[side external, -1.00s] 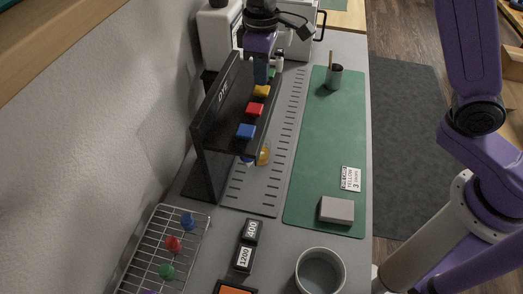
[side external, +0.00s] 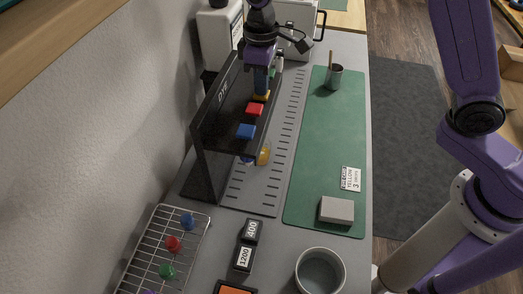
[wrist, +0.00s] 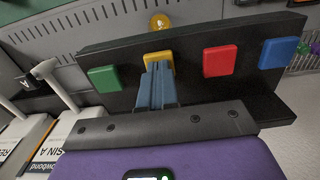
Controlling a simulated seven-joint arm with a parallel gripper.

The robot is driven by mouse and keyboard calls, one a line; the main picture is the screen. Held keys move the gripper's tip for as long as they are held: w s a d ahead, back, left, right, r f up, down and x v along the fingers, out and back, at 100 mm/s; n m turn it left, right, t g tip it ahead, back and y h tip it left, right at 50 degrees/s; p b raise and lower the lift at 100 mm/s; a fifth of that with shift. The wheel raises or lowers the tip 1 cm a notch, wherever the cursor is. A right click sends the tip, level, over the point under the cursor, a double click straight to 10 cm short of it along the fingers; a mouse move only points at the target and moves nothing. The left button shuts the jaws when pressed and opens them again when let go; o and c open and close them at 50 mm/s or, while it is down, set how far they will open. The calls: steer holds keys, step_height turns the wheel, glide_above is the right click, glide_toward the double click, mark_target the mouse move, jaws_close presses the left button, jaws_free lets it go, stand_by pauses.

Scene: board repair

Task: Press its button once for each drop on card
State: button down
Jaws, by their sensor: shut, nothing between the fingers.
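The black dispenser marked DYE (side external: 207,150) carries a row of square buttons. The blue button (side external: 246,132), red button (side external: 254,109) and yellow button (side external: 262,96) show in the side view. The wrist view also shows the green button (wrist: 104,78). My gripper (side external: 261,88) is shut and empty, its tips at the yellow button. In the wrist view the tips (wrist: 157,68) overlap the lower part of the yellow button (wrist: 158,56); I cannot tell whether they touch it. The white card (side external: 350,178) lies on the green mat and appears to read YELLOW, 3 drops.
A grey block (side external: 337,210) and a metal cup (side external: 334,77) stand on the green mat (side external: 318,145). A wire rack (side external: 150,240) holds coloured pieces. A round bowl (side external: 320,270) stands in front.

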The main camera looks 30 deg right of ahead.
steer(key=shift+r, duration=1.4)
steer(key=shift+r, duration=3)
steer(key=shift+s, duration=0.1)
steer(key=s+d+f+n, duration=0.1)
steer(key=s+d+f, duration=0.1)
steer(key=s+d, duration=0.4)
steer(key=s+d+f+n, duration=0.1)
steer(key=s+d, duration=0.5)
steer(key=s, duration=0.8)
steer(key=s+d+f+n, duration=0.1)
steer(key=s+d+f, duration=0.2)
steer(key=s+d, duration=0.3)
steer(key=s, duration=0.4)
steer(key=shift+d+n, duration=0.3)
steer(key=shift+d, duration=0.1)
